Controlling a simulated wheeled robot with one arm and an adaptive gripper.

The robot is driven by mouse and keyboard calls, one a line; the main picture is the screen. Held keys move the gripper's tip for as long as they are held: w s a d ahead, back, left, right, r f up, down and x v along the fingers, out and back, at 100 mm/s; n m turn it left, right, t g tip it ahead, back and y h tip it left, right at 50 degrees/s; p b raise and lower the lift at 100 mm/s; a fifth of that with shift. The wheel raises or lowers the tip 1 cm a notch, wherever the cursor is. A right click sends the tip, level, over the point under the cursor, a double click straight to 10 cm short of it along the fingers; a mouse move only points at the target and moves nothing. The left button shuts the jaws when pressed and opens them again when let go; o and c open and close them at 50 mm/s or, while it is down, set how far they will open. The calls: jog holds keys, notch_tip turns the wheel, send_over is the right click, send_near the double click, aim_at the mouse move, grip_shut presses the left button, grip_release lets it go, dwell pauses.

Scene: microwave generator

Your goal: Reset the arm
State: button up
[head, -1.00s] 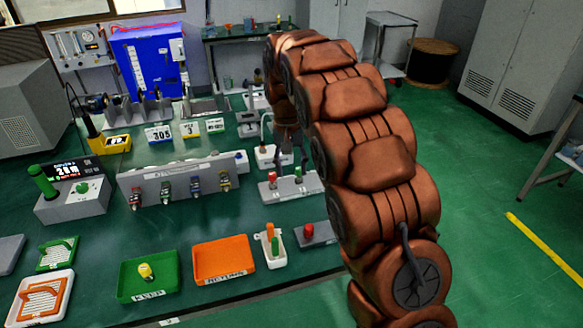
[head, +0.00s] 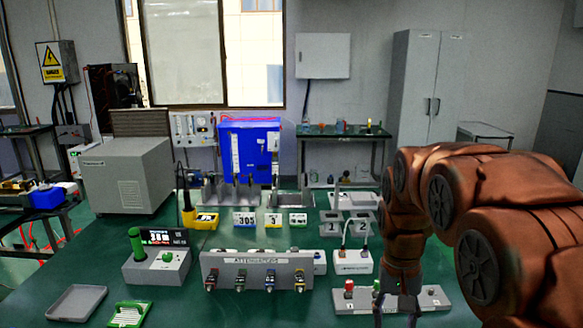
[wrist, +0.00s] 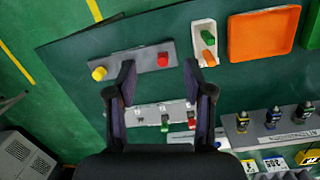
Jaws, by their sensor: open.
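My brown arm enters the head view from the right and bends down over the green table (head: 230,305). My gripper (head: 398,308) hangs at the lower edge of that view, beside a grey plate with red and green buttons (head: 435,297). In the wrist view my gripper (wrist: 158,75) is open, its two dark fingers well apart with nothing held between them. A grey plate with a yellow and a red knob (wrist: 130,64) lies beyond the fingertips. The button plate (wrist: 150,120) shows between and behind the fingers.
A grey attenuator stand (head: 256,273), a box with a green handle (head: 157,266) and a white device (head: 352,262) stand on the table. An orange tray (wrist: 262,35) and a white holder (wrist: 203,43) lie near the wrist view's top. A blue cabinet (head: 250,150) stands behind.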

jog(key=s+a+f+n, duration=0.1)
jog(key=s, duration=1.1)
jog(key=s+f+n, duration=0.1)
jog(key=s+f, duration=0.1)
jog(key=s, duration=1)
jog(key=shift+s+a+p, duration=0.15)
jog(key=shift+a+p, duration=0.15)
jog(key=shift+a, duration=0.1)
jog(key=shift+f, duration=0.1)
